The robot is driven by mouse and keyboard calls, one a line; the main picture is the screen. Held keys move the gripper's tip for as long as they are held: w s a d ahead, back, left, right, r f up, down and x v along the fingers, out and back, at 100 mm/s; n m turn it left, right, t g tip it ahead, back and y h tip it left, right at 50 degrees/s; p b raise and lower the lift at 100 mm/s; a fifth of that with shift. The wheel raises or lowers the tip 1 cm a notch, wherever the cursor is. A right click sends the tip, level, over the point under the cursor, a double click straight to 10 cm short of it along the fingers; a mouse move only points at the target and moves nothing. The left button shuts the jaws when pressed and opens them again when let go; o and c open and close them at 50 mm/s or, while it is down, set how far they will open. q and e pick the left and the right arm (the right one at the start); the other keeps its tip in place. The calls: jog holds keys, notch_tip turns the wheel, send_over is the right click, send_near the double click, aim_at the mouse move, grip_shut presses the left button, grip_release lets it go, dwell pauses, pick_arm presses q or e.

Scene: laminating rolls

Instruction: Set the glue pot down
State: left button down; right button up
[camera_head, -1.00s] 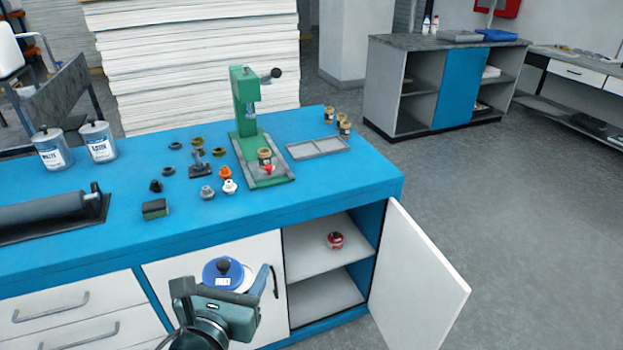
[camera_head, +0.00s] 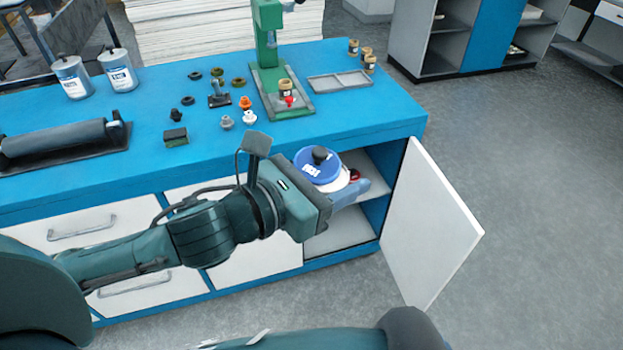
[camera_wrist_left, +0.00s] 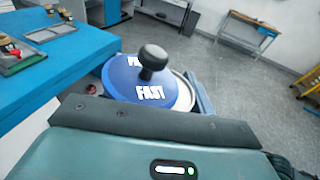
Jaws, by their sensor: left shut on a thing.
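The glue pot (camera_head: 316,166) has a blue lid with a black knob and a white body. My left gripper (camera_head: 345,190) is shut on it and holds it in front of the open cupboard bay, below the bench top's level. In the left wrist view the pot's lid (camera_wrist_left: 140,85) shows the word FAST; the fingers are mostly hidden behind the wrist housing. A red and white item (camera_head: 354,175) on the cupboard shelf (camera_head: 375,186) is partly hidden behind the pot and finger. My right gripper is not seen.
The white cupboard door (camera_head: 430,225) stands open to the right. The blue bench top (camera_head: 330,120) carries a green press (camera_head: 268,50), a grey tray (camera_head: 340,81), several small fittings, a roller (camera_head: 60,140) and two labelled cans (camera_head: 118,70). Floor to the right is clear.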

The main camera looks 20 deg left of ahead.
pick_arm(q)
jog(key=shift+d+r+m+h, duration=0.3)
jog(key=shift+d+r, duration=0.1)
jog(key=shift+d, duration=0.1)
jog(key=shift+w+d+g+h, duration=0.15)
jog(key=shift+d+g+h, duration=0.15)
jog(key=shift+g, duration=0.1)
jog(key=w+d+f+m+g+h, duration=0.3)
jog(key=d+f+m+g, duration=0.1)
jog(key=shift+w+f+g, duration=0.25)
jog(key=shift+g, duration=0.05)
